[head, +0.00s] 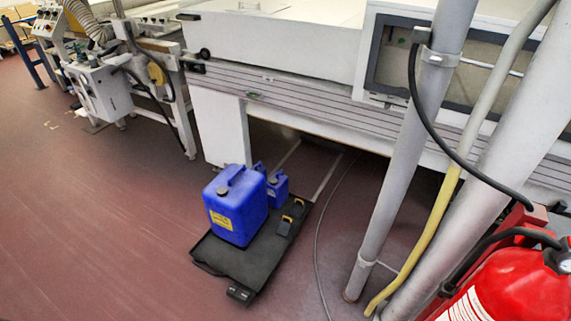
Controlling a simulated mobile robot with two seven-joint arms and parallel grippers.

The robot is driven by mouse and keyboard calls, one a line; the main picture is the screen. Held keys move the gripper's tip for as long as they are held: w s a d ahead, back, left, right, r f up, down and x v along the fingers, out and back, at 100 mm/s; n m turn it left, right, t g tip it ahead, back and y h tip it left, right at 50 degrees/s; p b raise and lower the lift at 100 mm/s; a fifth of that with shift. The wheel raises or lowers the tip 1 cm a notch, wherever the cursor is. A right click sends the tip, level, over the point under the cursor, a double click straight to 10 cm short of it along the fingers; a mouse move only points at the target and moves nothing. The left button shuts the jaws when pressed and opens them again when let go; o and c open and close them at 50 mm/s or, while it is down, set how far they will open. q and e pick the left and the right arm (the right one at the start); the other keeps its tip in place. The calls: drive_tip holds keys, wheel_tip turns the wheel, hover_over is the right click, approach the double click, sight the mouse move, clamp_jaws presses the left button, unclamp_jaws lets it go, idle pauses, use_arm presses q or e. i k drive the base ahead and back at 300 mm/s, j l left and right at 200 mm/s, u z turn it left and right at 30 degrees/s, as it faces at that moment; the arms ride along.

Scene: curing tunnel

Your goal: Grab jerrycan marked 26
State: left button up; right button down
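A large blue jerrycan (233,212) with a top handle, a dark cap and a yellow label stands upright on a low black tray (222,257) on the floor. A smaller blue jerrycan (278,190) stands behind it to the right. Another small blue piece (259,168) shows just behind the large one, mostly hidden; I cannot tell if it is a separate can. The label print is too small to read, so I cannot tell which can is marked 26. Neither of my grippers is in view.
Small black items with yellow parts (285,226) lie at the tray's right side. A white machine (290,50) stands behind. Grey pipes (385,190), a yellow hose (430,230) and a red fire extinguisher (510,285) block the right. A cable (316,235) crosses the floor; the left floor is clear.

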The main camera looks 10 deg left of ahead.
sight(277, 187)
drive_tip(key=u, duration=0.15)
drive_tip(key=i+j+u, duration=0.1)
drive_tip(key=j, duration=0.25)
drive_tip(key=j+u, duration=0.1)
drive_tip(key=j, duration=0.25)
drive_tip(key=i+j+u, duration=0.35)
drive_tip(key=j+u, duration=0.15)
drive_tip(key=i+j+u, duration=0.45)
drive_tip(key=j, duration=0.15)
drive_tip(key=i+j+u, duration=0.35)
drive_tip(key=u, duration=0.15)
drive_tip(key=i+j, duration=0.15)
drive_tip(key=i, duration=0.55)
drive_tip(key=i+j, duration=0.15)
drive_tip(key=i, duration=0.55)
drive_tip(key=i+l+z, duration=0.1)
drive_tip(key=i+z, duration=0.6)
drive_tip(key=i+j+z, duration=0.1)
drive_tip(key=i+z, duration=0.45)
drive_tip(key=z, duration=0.25)
drive_tip(key=i+z, duration=0.2)
drive_tip(key=z, duration=0.25)
drive_tip(key=i+z, duration=0.2)
drive_tip(key=z, duration=0.25)
